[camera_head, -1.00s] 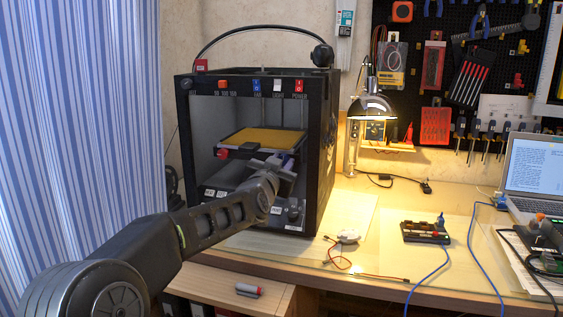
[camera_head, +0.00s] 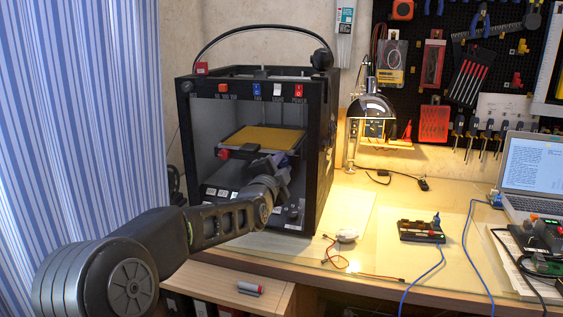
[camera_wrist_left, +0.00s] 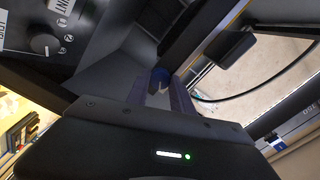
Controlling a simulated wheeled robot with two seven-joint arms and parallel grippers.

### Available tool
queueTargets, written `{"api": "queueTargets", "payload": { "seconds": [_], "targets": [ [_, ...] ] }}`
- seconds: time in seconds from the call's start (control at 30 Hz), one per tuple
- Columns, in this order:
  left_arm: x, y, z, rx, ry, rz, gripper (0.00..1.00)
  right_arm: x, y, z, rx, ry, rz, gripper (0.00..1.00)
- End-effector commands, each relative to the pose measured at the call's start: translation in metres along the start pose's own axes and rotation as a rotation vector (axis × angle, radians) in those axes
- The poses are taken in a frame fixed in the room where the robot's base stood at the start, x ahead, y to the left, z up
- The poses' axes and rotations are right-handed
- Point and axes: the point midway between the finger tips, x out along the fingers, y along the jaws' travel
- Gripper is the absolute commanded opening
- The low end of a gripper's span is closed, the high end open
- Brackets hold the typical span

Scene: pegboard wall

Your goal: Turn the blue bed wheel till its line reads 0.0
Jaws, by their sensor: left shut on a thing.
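The 3D printer (camera_head: 327,150) stands on the desk with its front open. Its yellow bed (camera_head: 264,140) lies level inside. My left gripper (camera_head: 281,161) reaches into the opening, at the bed's front right corner. It is shut on the blue bed wheel, a bit of which (camera_wrist_left: 160,76) shows between the fingers in the left wrist view, where the gripper (camera_wrist_left: 161,90) also shows. The fingers hide most of the wheel. I cannot read its line or any scale. My right gripper is not in view.
A red knob (camera_head: 224,154) sits at the bed's front left corner. The printer's side walls and lower front panel, with a black knob (camera_head: 293,211), are close around my arm. A lamp (camera_head: 371,106) stands right of the printer.

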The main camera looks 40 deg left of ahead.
Motion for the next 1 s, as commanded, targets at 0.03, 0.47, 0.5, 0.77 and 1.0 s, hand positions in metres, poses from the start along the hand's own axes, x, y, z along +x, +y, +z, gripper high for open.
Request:
{"api": "queueTargets", "payload": {
  "seconds": [0.03, 0.47, 0.5, 0.77, 1.0],
  "targets": [
    [0.0001, -0.0004, -0.001, 0.044, 0.002, 0.001, 0.0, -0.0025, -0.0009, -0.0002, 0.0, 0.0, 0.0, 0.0],
    [0.0001, 0.0002, -0.0006, 0.425, 0.01, -0.001, 0.0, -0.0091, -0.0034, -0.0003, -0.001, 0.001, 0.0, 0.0],
    [0.0, 0.0002, -0.0006, 0.452, 0.011, -0.001, 0.0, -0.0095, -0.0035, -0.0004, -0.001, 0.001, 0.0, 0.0],
    [0.0, 0.0006, -0.0002, 0.572, 0.013, -0.002, 0.0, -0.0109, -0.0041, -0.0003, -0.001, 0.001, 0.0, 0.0],
    [0.0, 0.0009, 0.0, 0.604, 0.014, -0.001, 0.0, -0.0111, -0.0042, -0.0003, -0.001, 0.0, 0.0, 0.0]
  ]
}}
